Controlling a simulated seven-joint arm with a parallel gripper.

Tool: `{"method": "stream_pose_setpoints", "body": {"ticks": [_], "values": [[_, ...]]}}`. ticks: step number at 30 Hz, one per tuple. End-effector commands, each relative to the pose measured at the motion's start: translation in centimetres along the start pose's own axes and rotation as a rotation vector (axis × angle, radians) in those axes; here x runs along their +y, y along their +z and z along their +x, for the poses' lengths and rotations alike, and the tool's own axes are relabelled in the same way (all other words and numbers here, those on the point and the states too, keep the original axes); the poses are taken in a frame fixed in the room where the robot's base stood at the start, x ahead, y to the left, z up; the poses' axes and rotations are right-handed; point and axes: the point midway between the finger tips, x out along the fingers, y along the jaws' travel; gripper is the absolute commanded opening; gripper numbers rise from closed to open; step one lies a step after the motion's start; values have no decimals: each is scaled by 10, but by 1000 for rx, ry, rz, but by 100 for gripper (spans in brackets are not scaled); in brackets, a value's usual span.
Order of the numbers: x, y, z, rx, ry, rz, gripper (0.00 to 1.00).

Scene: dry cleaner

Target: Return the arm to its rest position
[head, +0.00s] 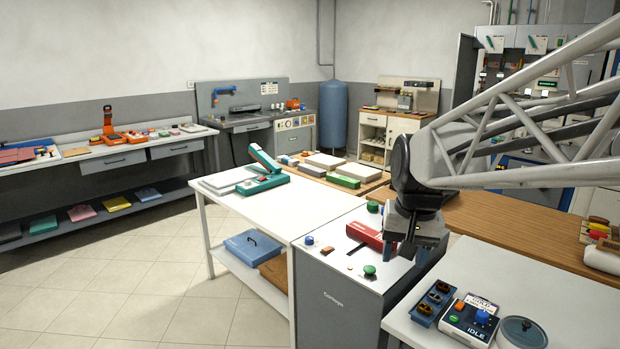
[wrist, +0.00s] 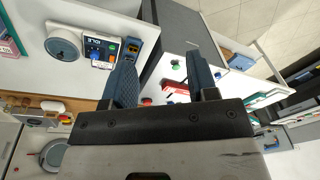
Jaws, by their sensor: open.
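My gripper (head: 408,243) hangs from the lattice arm on the right side of the head view, pointing down above the grey cabinet (head: 345,300) and its white top. In the wrist view my gripper (wrist: 165,85) has its two dark fingers spread apart with nothing between them. The red device (head: 367,236) on the cabinet top lies behind and left of the gripper in the head view. It also shows beyond the fingers in the wrist view (wrist: 178,87). My gripper appears apart from the cabinet top, but the exact height is hard to tell.
A control box reading IDLE (head: 470,319), a blue tray (head: 433,303) and a round grey pot (head: 521,333) stand at the front right. A green button (head: 369,270) sits on the cabinet top. A white table (head: 270,207) with a green-and-white device (head: 264,170) stands left. The tiled floor is clear.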

Motion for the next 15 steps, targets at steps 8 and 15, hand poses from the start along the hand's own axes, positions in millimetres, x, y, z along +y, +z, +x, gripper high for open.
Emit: {"method": "stream_pose_setpoints", "body": {"ticks": [8,15], "values": [[18,64,7,41,13,-58,53],[33,118,20,74,25,-109,53]]}}
